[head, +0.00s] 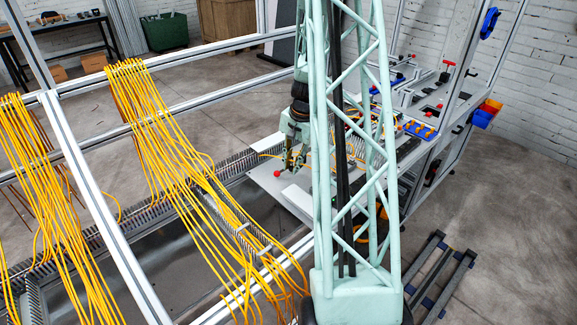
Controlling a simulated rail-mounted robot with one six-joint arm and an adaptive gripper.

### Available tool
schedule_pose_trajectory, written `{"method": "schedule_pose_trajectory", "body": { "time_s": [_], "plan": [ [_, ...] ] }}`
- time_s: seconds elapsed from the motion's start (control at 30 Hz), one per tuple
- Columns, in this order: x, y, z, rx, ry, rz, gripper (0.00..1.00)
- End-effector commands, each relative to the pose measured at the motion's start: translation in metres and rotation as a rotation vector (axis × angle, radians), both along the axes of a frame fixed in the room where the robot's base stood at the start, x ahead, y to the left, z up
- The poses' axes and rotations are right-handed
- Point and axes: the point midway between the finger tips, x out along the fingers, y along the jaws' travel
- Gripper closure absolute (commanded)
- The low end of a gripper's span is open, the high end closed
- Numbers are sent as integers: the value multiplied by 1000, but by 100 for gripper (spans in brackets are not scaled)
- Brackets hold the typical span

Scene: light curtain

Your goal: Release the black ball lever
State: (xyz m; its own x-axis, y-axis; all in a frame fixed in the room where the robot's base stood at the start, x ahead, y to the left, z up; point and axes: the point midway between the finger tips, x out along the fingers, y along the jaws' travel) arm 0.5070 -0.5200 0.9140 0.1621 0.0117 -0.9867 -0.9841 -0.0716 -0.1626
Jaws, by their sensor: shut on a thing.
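My gripper (290,168) is at the end of the pale green arm, low over a light grey panel (262,180) in the middle of the head view. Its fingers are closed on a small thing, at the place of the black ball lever. The lever is too small and too covered by the fingers to make out clearly.
Rows of yellow cables (165,130) hang over the metal frame at the left. My own lattice column hides part of the bench. Blue trays (415,130) and a red-topped lever (448,63) are farther right.

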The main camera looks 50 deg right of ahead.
Motion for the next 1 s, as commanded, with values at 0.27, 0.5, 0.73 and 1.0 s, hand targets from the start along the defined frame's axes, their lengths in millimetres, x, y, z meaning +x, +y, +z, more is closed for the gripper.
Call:
{"method": "schedule_pose_trajectory", "body": {
  "time_s": [0.27,0.5,0.73,1.0],
  "plan": [
    [1,-4,2,-7,-5,-3,82],
    [1,-2,1,-4,-2,-1,73],
    [0,-1,1,-2,-1,0,73],
    [-1,-1,10,-2,-1,1,73]
  ]
}}
